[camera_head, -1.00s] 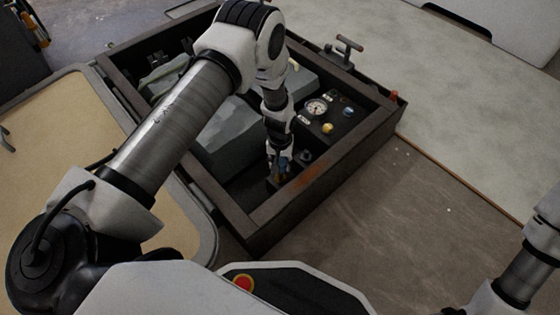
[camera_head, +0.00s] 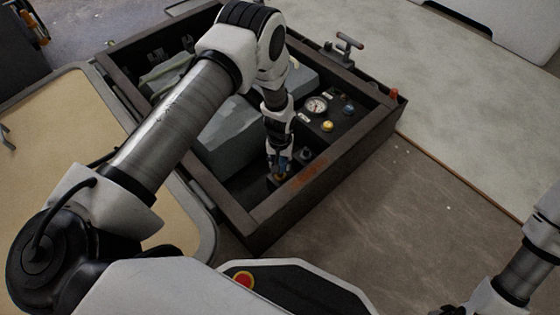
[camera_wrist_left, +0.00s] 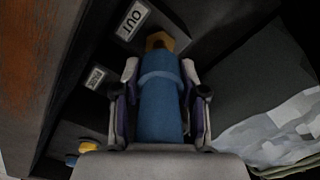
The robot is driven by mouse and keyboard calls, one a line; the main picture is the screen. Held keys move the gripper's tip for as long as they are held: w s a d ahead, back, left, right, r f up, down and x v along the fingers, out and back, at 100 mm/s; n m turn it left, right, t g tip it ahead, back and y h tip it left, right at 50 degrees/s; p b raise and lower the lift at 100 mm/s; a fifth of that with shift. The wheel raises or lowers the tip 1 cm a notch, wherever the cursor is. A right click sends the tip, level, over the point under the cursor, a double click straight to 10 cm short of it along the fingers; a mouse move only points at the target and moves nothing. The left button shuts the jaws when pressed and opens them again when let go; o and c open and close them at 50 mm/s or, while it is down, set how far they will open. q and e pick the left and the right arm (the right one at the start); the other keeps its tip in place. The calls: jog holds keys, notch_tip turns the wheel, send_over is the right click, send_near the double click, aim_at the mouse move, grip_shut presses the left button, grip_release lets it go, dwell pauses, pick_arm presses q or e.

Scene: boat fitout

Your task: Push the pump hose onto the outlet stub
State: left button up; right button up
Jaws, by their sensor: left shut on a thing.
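My left gripper (camera_head: 279,166) reaches down into the dark wooden-framed box. In the left wrist view the left gripper (camera_wrist_left: 160,72) is shut on the blue pump hose (camera_wrist_left: 160,108), with a finger on each side. The hose points away from the wrist, toward the brass outlet stub (camera_wrist_left: 158,41) beside a white "OUT" label (camera_wrist_left: 133,20). The hose's far end meets the stub in the picture; I cannot tell how far it is pushed on. In the head view the stub is too small to judge. My right gripper is out of view.
The box frame (camera_head: 262,232) rises around the work area. A panel with a gauge (camera_head: 317,106), a yellow knob (camera_head: 327,126) and a blue knob (camera_head: 348,111) lies to the right. A grey block (camera_head: 232,135) stands left of the gripper. A T-handle (camera_head: 347,47) stands behind.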

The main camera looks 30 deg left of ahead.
pick_arm(q)
jog(key=shift+f+b, duration=1.55)
jog(key=shift+f, duration=1.1)
jog(key=o, duration=1.3)
jog(key=shift+r, duration=0.15)
notch_tip(320, 180, up, 12)
jog(key=shift+f, duration=0.1)
